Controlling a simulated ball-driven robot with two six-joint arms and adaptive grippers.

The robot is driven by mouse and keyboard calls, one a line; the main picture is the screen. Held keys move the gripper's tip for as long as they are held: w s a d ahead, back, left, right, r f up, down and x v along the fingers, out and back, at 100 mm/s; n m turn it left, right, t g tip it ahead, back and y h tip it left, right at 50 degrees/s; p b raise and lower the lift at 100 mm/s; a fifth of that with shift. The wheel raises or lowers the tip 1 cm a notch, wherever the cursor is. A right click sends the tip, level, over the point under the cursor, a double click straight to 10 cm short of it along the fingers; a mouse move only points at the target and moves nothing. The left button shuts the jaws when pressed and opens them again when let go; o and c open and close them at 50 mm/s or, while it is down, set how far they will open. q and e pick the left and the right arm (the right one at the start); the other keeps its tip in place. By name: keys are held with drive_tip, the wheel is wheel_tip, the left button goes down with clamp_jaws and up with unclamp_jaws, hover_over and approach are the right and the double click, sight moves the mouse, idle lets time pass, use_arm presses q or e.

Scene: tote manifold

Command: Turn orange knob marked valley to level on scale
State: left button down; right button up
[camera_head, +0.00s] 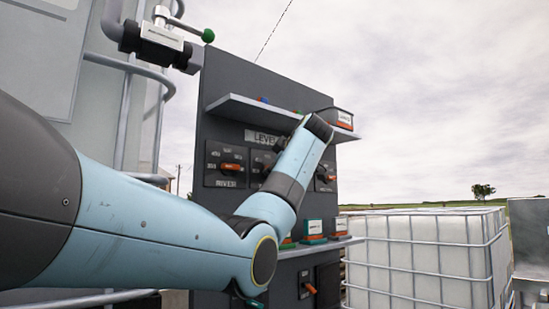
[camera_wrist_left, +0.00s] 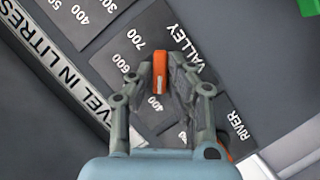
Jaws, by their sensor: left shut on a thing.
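The valley knob (camera_wrist_left: 160,75) is an orange bar on a dark plate, next to the white word VALLEY in the left wrist view. Scale numbers 700, 600 and 400 show around it; other marks are covered by my fingers. My left gripper (camera_wrist_left: 161,82) is shut on this knob, one finger on each side. In the head view my left gripper (camera_head: 280,146) is at the middle dial of the grey panel (camera_head: 228,90), and my arm hides most of that dial and its knob. My right gripper is not in view.
A river dial with an orange knob (camera_head: 229,166) is left of the middle dial, and another orange knob (camera_head: 327,178) is right. A shelf (camera_head: 250,108) juts out above the dials. Small boxes (camera_head: 313,228) stand on a lower shelf. A caged white tank (camera_head: 425,250) stands at right.

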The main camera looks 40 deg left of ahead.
use_arm(q)
drive_tip(key=shift+w+r+m+g+p, duration=0.15)
drive_tip(key=shift+m+g+p, duration=1.35)
drive_tip(key=shift+p, duration=1.35)
drive_tip(key=shift+w+r+m+g+p, duration=0.1)
drive_tip(key=shift+m+g+p, duration=0.8)
drive_tip(key=shift+m+p, duration=1.55)
drive_tip(key=shift+f+n+p, duration=0.1)
drive_tip(key=shift+n+p, duration=0.35)
drive_tip(key=c, duration=1.3)
unclamp_jaws()
drive_tip(key=shift+h, duration=0.3)
drive_tip(key=v, duration=1.2)
drive_tip(key=shift+w+f, duration=0.1)
drive_tip(key=shift+f, duration=0.05)
